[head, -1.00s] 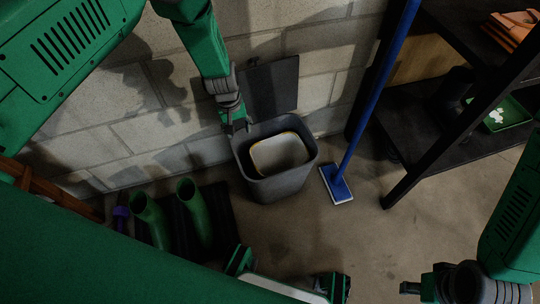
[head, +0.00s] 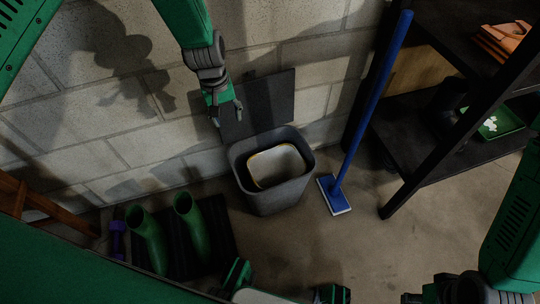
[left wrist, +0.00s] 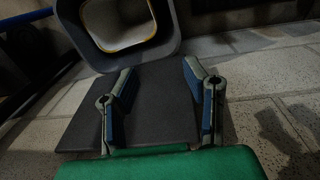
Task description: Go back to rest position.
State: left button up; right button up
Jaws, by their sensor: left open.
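My left gripper (head: 229,116) is above and behind the dark grey bin (head: 276,196), in front of the bin's raised lid. In the left wrist view my left gripper (left wrist: 157,95) is open, with nothing between its fingers. The flat dark lid (head: 271,102) stands open against the wall; it also shows behind the fingers in the left wrist view (left wrist: 157,105). A pale container with a yellowish rim (head: 277,167) sits inside the bin. My right gripper (head: 418,298) is at the bottom right edge, partly cut off, and its fingers are unclear.
A blue mop (head: 360,130) leans right of the bin, beside a black shelf (head: 430,140) with a green tray (head: 500,122). Green boots (head: 190,220) and a purple dumbbell (head: 118,238) are at the lower left. The concrete-block wall is close behind.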

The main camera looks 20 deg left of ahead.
pick_arm(q)
jog(key=s+a+f+m+y, duration=0.1)
jog(key=s+a+f+m, duration=0.1)
jog(key=s+f, duration=0.35)
jog(key=s+a+f+m, duration=0.1)
jog(key=s+a+f, duration=0.15)
jog(key=s, duration=0.65)
jog(key=s+d+m, duration=0.2)
jog(key=s+m, duration=0.2)
jog(key=s, duration=1.1)
notch_tip(320, 180, up, 13)
jog(key=s+p, duration=0.1)
jog(key=p, duration=1.1)
jog(key=shift+p, duration=0.4)
pick_arm(e)
notch_tip(320, 180, up, 13)
jog(key=shift+d+f, duration=0.2)
jog(key=shift+d, duration=0.15)
jog(key=shift+f, duration=0.1)
